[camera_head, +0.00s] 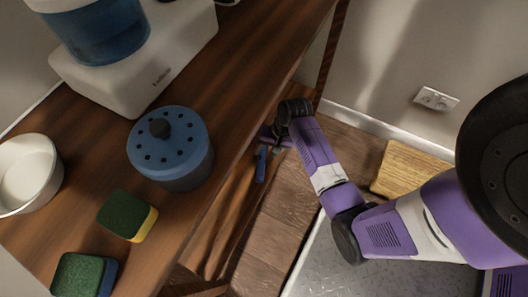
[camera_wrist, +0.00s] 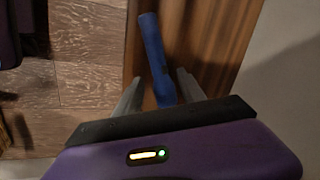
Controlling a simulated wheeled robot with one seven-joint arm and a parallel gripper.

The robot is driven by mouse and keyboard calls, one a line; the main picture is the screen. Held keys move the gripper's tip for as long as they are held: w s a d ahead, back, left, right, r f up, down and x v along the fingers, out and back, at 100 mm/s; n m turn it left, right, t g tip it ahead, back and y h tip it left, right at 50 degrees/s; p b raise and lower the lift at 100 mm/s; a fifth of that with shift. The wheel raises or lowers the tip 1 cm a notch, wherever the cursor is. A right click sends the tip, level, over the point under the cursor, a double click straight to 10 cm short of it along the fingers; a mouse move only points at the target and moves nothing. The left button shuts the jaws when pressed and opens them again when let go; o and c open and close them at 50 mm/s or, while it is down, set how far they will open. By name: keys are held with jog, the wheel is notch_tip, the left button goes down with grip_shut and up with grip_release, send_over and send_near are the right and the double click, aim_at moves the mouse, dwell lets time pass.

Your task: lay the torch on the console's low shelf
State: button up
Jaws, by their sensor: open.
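The torch is a slim blue cylinder (camera_wrist: 154,50) with a wider head, between my gripper's fingers in the wrist view. It also shows in the head view (camera_head: 261,165), just below the end of my arm. My gripper (camera_wrist: 159,85) is open, with its fingers on either side of the torch. The console's low shelf (camera_head: 227,213) is a reddish-brown board under the top; it also shows in the wrist view (camera_wrist: 217,45). The torch appears to lie on this shelf near its edge.
The console top (camera_head: 205,100) overhangs the shelf. It holds a blue canister (camera_head: 170,150), a white bowl (camera_head: 28,175), a green sponge (camera_head: 125,214), another sponge (camera_head: 82,275) and a white appliance (camera_head: 150,65). A wooden box (camera_head: 408,170) stands on the floor near the wall.

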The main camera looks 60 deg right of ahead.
jog(key=p+v, duration=0.3)
jog(key=v, duration=0.5)
jog(key=s+a+r+n+t+h, duration=0.25)
jog(key=s+a+n+t, duration=0.35)
jog(key=a, duration=0.5)
jog(key=s+a+r+n+t, duration=0.2)
jog(key=s+a+r, duration=0.1)
jog(key=r, duration=0.5)
jog(key=s+a+r+n+t, duration=0.2)
jog(key=s+a+r, duration=0.1)
jog(key=r, duration=0.5)
jog(key=s+a+r+n+t+y, duration=0.1)
jog(key=s+a+r+n+t, duration=0.1)
jog(key=r, duration=0.7)
jog(key=shift+s+a+n, duration=0.4)
jog(key=shift+s+a, duration=0.15)
jog(key=shift+a, duration=0.65)
notch_tip(320, 180, up, 25)
jog(key=p, duration=2.4)
jog(key=shift+f+p, duration=0.25)
jog(key=shift+p, duration=0.05)
